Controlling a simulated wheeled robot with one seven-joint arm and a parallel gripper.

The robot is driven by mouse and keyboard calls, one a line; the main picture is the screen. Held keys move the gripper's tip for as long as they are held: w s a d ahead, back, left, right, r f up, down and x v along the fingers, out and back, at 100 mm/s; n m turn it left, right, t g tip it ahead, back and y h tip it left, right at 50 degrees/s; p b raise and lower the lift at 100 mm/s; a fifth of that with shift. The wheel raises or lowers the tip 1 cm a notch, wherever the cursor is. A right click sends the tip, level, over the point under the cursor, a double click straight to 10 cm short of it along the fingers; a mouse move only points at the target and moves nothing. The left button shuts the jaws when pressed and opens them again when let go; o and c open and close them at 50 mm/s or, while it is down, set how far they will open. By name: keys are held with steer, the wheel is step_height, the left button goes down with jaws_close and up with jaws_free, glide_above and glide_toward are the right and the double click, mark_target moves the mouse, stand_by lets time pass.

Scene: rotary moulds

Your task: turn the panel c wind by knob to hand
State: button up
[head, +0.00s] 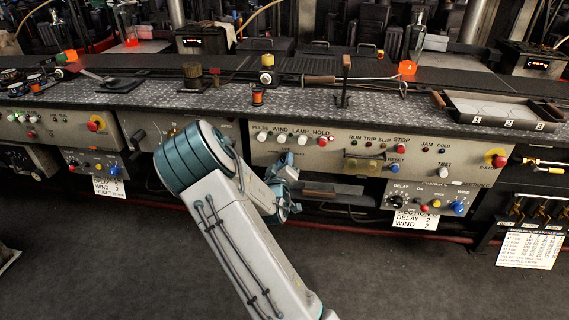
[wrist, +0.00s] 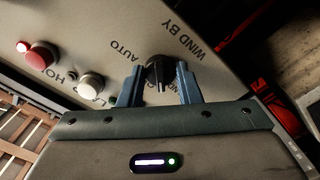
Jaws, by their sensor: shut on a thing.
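The black wind by knob (wrist: 158,70) is on the beige panel, under the printed words WIND BY in the wrist view. AUTO is printed to its left; another label beside it is partly hidden by a finger. My gripper (wrist: 159,84) is shut on the knob, with one blue finger on each side of it. I cannot tell exactly where the knob points. In the head view the knob and fingertips are hidden behind my arm, in front of the middle control panel (head: 345,150).
Above the panel is a patterned ledge (head: 215,97) with a handled tray (head: 500,108) at right. The floor in front (head: 400,275) is clear.

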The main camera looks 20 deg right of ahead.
steer(key=o, duration=1)
steer(key=v, duration=1.4)
steer(key=shift+p, duration=0.3)
steer(key=shift+w, duration=0.1)
